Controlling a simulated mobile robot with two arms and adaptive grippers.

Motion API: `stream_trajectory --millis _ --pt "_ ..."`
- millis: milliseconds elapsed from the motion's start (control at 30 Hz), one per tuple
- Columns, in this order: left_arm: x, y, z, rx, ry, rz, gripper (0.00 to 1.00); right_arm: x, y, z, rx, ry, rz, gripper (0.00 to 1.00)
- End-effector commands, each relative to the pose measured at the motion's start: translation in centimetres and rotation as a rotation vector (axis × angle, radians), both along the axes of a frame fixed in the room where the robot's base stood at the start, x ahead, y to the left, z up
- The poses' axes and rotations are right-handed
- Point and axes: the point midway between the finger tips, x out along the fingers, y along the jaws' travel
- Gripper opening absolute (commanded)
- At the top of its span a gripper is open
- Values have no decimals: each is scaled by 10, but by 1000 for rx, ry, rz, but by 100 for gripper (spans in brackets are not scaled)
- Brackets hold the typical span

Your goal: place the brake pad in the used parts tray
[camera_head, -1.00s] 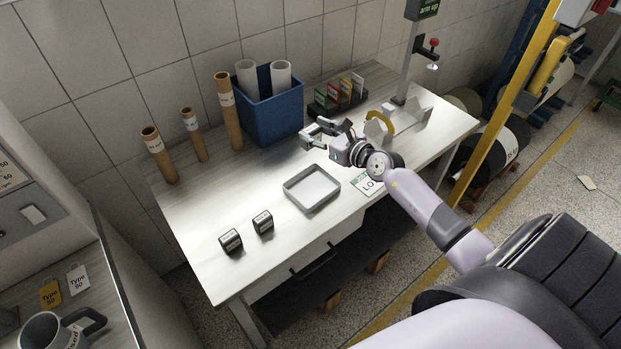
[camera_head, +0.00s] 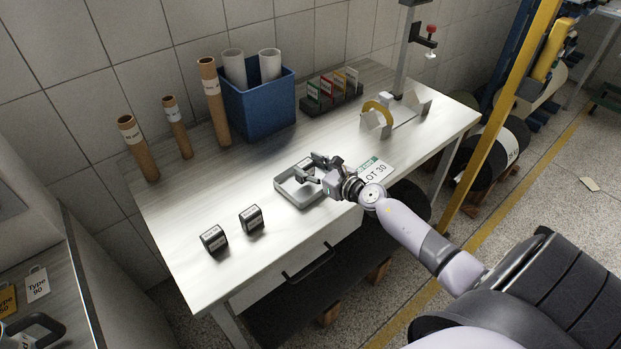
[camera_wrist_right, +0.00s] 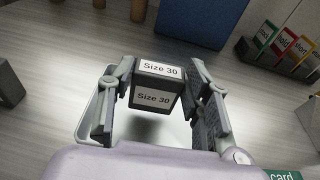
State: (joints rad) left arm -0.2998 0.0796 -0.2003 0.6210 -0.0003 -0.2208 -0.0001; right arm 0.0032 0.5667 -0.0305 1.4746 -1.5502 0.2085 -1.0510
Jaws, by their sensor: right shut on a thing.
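The brake pad shows as a dark block with white "Size 30" labels (camera_wrist_right: 158,84) between my right fingers in the right wrist view. My right gripper (camera_head: 308,170) is shut on it, with a finger pressed on each side. In the head view, this gripper is over the grey, shallow, square tray (camera_head: 289,196) and hides part of it; the held block is hard to make out there. In the wrist view the tray's pale rim (camera_wrist_right: 88,124) shows below and left of the block. The block's height above the tray floor is unclear. My left gripper is not in view.
Two dark labelled blocks (camera_head: 251,218) (camera_head: 214,239) stand on the table (camera_head: 180,215) left of the tray. A "LOT 30" card (camera_head: 376,170) lies to the right. A blue bin (camera_head: 262,107), brown tubes (camera_head: 213,100) and a card rack (camera_head: 331,97) line the back.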

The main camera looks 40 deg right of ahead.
Motion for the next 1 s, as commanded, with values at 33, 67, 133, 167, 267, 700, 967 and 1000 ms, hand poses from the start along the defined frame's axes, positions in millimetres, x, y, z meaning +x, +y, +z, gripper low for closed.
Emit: stream_trajectory --millis 33,67,133,167,267,700,967,1000 --pt "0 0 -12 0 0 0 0 1 0 -13 4 -1 -3 12" --pt "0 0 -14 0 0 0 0 1 0 -16 3 -2 -2 12" --pt "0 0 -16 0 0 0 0 1 0 -20 2 -3 -1 12" --pt "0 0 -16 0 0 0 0 1 0 -20 1 -3 -1 12" --pt "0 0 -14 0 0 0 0 0 0 -19 0 -3 0 12" --pt "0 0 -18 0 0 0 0 0 0 -23 -1 0 0 54" --pt "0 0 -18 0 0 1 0 0 0 -24 0 0 0 65" --pt "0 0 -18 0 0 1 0 0 0 -24 0 0 0 65"
